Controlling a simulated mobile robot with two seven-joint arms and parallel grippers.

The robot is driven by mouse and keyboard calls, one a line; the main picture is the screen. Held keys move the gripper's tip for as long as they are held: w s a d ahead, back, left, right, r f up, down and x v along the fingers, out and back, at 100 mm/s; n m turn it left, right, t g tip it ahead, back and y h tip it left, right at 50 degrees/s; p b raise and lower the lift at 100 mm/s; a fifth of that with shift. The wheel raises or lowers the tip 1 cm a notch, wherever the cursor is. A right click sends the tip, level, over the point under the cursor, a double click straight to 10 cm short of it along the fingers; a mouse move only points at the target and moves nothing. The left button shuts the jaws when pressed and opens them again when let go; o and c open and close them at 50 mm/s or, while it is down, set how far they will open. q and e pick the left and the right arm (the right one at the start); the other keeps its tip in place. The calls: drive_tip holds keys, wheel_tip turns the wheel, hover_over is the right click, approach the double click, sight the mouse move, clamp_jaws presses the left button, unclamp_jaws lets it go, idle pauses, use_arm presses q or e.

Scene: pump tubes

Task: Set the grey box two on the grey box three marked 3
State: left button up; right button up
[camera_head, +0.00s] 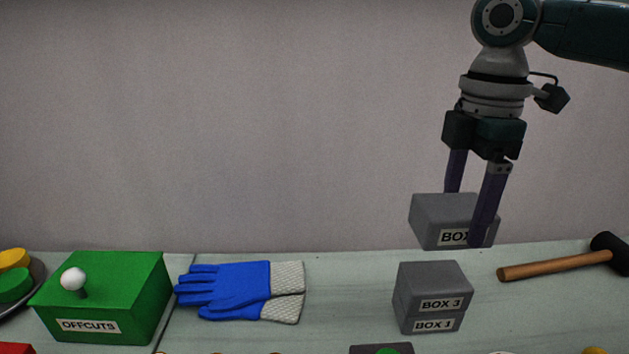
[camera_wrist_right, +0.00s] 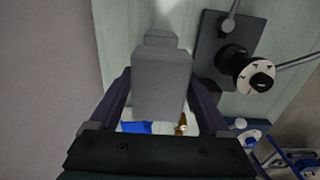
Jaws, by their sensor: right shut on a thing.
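My right gripper (camera_head: 467,214) is shut on a grey box (camera_head: 428,213), which it holds in the air. Only "BO" and part of an "X" show on its label; a finger hides the number. Grey box three (camera_head: 434,274), labelled "BOX 3", rests on grey box one (camera_head: 405,321), labelled "BOX 1", on the table. The held box is above box three and slightly behind it in the picture, apart from it. In the right wrist view the held box (camera_wrist_right: 160,85) sits between both fingers. My left gripper is not in view.
A hammer (camera_head: 553,266) lies to the right of the stack. Blue gloves (camera_head: 230,285) and a green "OFFCUTS" box (camera_head: 105,285) with a white knob are to the left. A dark block (camera_head: 365,350) shows at the bottom edge. The wrist view shows a dial device (camera_wrist_right: 250,75).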

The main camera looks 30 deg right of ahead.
sight(465, 204)
wheel_tip(465, 204, down, 7)
drive_tip(key=shift+b, duration=0.3)
drive_tip(key=shift+f, duration=0.2)
drive_tip(key=o, duration=1.3)
drive_tip(key=shift+o, duration=0.2)
drive_tip(key=shift+r, duration=0.1)
wheel_tip(465, 204, up, 12)
drive_tip(key=shift+r+p, duration=0.15)
drive_tip(key=shift+p, duration=0.5)
